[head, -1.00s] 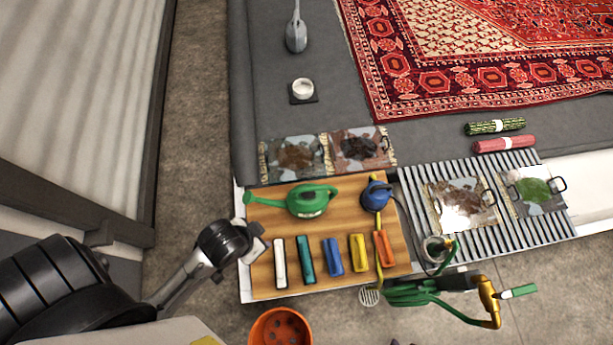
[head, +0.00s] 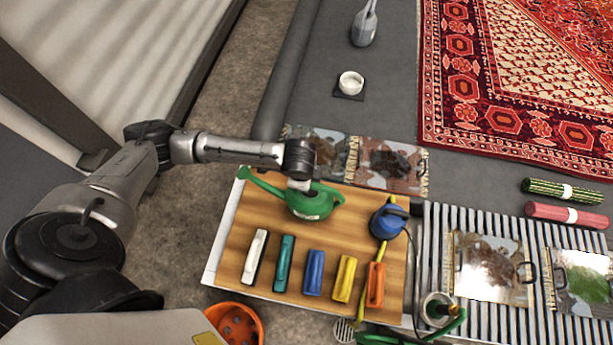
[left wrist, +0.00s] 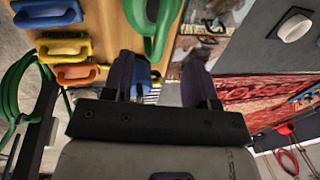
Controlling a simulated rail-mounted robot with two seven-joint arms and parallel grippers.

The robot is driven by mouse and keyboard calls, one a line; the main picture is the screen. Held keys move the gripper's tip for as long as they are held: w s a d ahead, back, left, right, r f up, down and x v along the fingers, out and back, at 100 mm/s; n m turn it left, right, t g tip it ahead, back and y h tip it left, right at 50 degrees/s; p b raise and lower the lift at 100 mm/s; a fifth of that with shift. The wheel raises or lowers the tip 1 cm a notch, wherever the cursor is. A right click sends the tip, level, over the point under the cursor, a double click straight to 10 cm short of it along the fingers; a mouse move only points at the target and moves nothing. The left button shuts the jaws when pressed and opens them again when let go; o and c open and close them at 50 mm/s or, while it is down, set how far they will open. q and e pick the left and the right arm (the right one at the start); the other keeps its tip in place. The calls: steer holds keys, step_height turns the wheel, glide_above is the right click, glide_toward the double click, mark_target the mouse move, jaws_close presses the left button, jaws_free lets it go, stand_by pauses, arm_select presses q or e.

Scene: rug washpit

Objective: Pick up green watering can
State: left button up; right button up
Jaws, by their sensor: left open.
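The green watering can (head: 315,204) stands on the wooden board (head: 225,262), its spout pointing left and its handle at right. In the left wrist view the can (left wrist: 154,40) shows at the top, ahead of the fingers and partly cut off. My left gripper (head: 299,184) is over the can in the head view, its wrist hiding part of the top. In the left wrist view my left gripper (left wrist: 162,75) has its two dark fingers spread, with nothing held between them. Whether the fingers touch the can is unclear. My right gripper is out of view.
A blue device (head: 386,222) with a cable stands just right of the can. Several coloured brushes, including a white one (head: 255,256), lie in front. An orange bucket (head: 246,318) sits on the floor below. Patterned mats (head: 392,166) lie behind the board.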

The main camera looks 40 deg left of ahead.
arm_select(q)
steer(key=f+b, duration=0.1)
steer(key=f, duration=0.2)
steer(key=w+a+f+b, duration=0.1)
steer(key=f+b, duration=0.1)
steer(key=w+f+b, duration=0.1)
steer(key=f, duration=0.2)
steer(key=shift+a+f+b, duration=0.2)
steer(key=shift+f+b, duration=0.1)
steer(key=f+b, duration=0.3)
steer(key=w+f+b, duration=0.1)
steer(key=f, duration=0.1)
steer(key=shift+a+f+b, duration=0.1)
steer(key=shift+a+b, duration=0.05)
steer(key=shift+b, duration=0.15)
steer(key=shift+c, duration=0.3)
jaws_close()
